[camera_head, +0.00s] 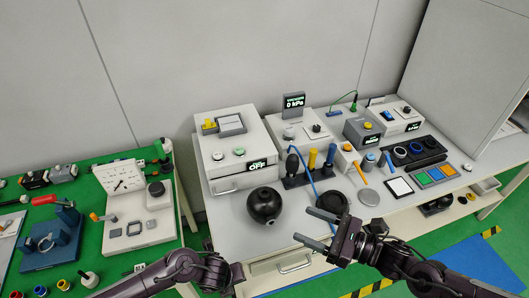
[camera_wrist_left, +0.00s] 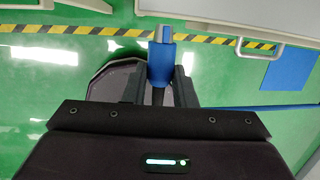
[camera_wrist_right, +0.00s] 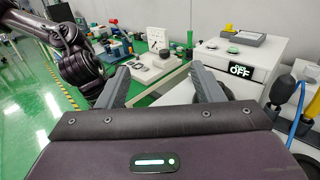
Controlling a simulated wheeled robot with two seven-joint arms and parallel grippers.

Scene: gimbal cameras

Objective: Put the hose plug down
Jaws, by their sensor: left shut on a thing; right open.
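The hose plug (camera_wrist_left: 161,55), a blue cylinder with a grey metal tip, is held between the fingers of my left gripper (camera_wrist_left: 160,85) in the left wrist view. Its tip points away from the gripper, over the floor. The blue hose (camera_wrist_left: 262,106) runs to the right there; a stretch of blue hose (camera_head: 309,177) also shows over the bench in the head view. The left fingers and plug are not clear in the head view. My right gripper (camera_head: 312,227) is open and empty above the bench's front edge. It also shows open in the right wrist view (camera_wrist_right: 160,80).
The white bench (camera_head: 225,228) carries a black sphere (camera_head: 264,205), a box with an OFF display (camera_head: 258,166), a pump stand (camera_head: 292,182) and a vacuum display reading 0 kPa (camera_head: 293,101). A green table (camera_head: 85,235) with tools stands left. Open bench surface lies around the sphere.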

